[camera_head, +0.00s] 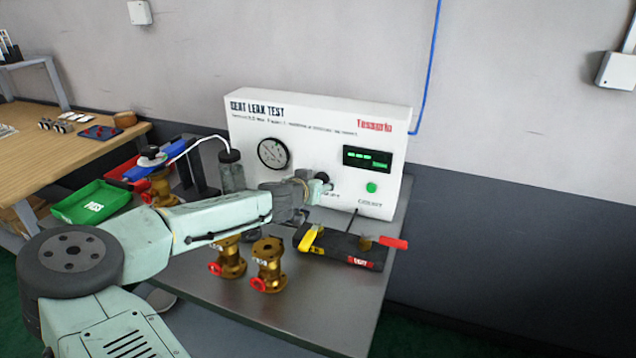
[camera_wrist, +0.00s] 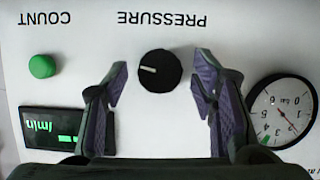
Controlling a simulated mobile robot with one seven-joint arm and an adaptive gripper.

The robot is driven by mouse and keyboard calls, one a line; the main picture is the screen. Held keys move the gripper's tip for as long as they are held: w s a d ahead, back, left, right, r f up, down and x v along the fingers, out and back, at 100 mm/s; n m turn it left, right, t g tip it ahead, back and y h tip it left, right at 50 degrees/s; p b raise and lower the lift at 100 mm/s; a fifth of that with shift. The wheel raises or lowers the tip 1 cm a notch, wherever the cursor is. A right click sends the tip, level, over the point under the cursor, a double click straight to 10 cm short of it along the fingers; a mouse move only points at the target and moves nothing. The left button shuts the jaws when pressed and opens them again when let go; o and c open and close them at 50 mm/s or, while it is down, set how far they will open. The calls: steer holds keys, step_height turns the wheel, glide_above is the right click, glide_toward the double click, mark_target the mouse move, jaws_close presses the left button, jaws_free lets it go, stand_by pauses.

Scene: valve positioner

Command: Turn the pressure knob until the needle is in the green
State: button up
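The black round pressure knob (camera_wrist: 160,71), with a white pointer line, is on the white panel under the inverted PRESSURE label in the wrist view. My gripper (camera_wrist: 161,82) is open, one purple-padded finger on each side of the knob with a gap on both sides. The gauge (camera_wrist: 283,108) is at the right of the wrist view, upside down and partly covered by a finger. Its thin needle appears outside the small green mark (camera_wrist: 266,136); the exact reading is too small to tell. In the head view my gripper (camera_head: 312,188) is at the panel; the gauge (camera_head: 273,154) is left of it.
The leak test box (camera_head: 300,115) stands at the back of the grey table (camera_head: 315,305). It has a green count button (camera_head: 371,187) and a display (camera_head: 367,159). Brass valves (camera_head: 268,264) and a black fixture with red and yellow handles (camera_head: 345,247) stand in front, below my arm.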

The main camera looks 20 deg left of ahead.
steer(key=c, duration=1)
steer(key=shift+c, duration=0.2)
steer(key=shift+d+f+m+t+y+b, duration=0.15)
steer(key=shift+m+t+y+b, duration=0.1)
steer(key=shift+m+y+b, duration=1)
steer(key=shift+d+f+m+t+y+b, duration=0.15)
steer(key=shift+m+y+b, duration=0.45)
steer(key=shift+m+b, duration=0.75)
steer(key=shift+d+m+t+y+b, duration=0.1)
steer(key=shift+m+t+y+b, duration=0.2)
steer(key=shift+m+y+b, duration=1)
steer(key=shift+r+m+h+p, duration=0.1)
steer(key=shift+m+h+p, duration=0.25)
steer(key=shift+m, duration=0.15)
